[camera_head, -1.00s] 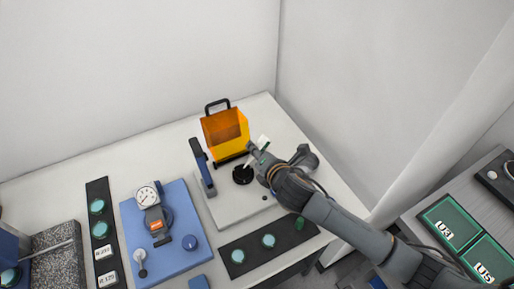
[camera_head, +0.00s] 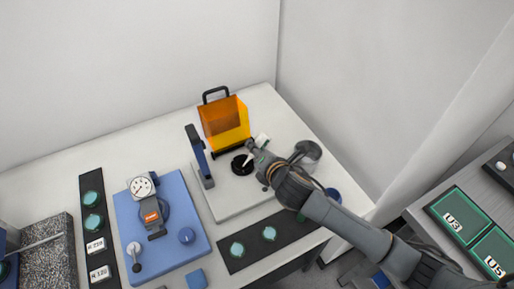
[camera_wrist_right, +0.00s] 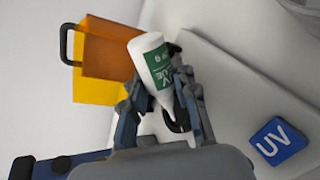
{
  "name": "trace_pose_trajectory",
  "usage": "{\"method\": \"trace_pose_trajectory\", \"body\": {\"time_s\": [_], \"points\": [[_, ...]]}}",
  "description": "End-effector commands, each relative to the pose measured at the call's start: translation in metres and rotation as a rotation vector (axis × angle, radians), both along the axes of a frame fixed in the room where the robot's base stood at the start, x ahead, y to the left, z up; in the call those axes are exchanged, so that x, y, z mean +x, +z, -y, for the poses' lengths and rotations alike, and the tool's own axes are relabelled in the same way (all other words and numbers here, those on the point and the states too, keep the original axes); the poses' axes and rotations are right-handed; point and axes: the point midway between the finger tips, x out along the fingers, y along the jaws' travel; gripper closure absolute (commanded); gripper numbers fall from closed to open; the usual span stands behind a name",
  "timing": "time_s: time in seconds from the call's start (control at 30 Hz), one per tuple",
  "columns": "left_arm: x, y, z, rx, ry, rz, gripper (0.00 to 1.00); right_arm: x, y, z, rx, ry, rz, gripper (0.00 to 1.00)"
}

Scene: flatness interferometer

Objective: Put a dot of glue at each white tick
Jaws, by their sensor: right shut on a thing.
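My right gripper (camera_head: 256,150) is shut on a white glue bottle (camera_head: 262,139) with a green label. The bottle also shows between the fingers in the right wrist view (camera_wrist_right: 151,62), tilted, with its narrow nozzle pointing down. In the head view the nozzle tip is at or just above a round black holder (camera_head: 238,168) on a pale plate. I cannot tell whether it touches. The holder is mostly hidden behind the fingers in the wrist view. White ticks and glue dots are too small to make out. My left gripper is out of view.
An orange hooded box (camera_head: 227,122) stands behind the holder, a blue upright arm (camera_head: 199,158) to its left. A grey round cup (camera_head: 309,152) is to the right. A blue UV block (camera_wrist_right: 277,141) lies nearby. A blue gauge base (camera_head: 190,215) and black strips with green discs occupy the front.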

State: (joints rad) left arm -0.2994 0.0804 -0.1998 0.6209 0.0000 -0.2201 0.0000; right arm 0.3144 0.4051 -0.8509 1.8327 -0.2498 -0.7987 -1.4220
Motion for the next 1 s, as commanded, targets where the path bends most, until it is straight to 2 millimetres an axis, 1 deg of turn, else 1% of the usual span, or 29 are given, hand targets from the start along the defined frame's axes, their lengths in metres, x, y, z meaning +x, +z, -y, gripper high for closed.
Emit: {"method": "trace_pose_trajectory", "body": {"time_s": [0.57,1.0], "points": [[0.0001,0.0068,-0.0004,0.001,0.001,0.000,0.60,-0.0009,0.0001,0.0000,0.001,0.000,-0.001,1.00],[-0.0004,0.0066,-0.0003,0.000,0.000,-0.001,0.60,-0.0009,-0.0006,0.0000,0.000,0.000,0.000,1.00]]}}
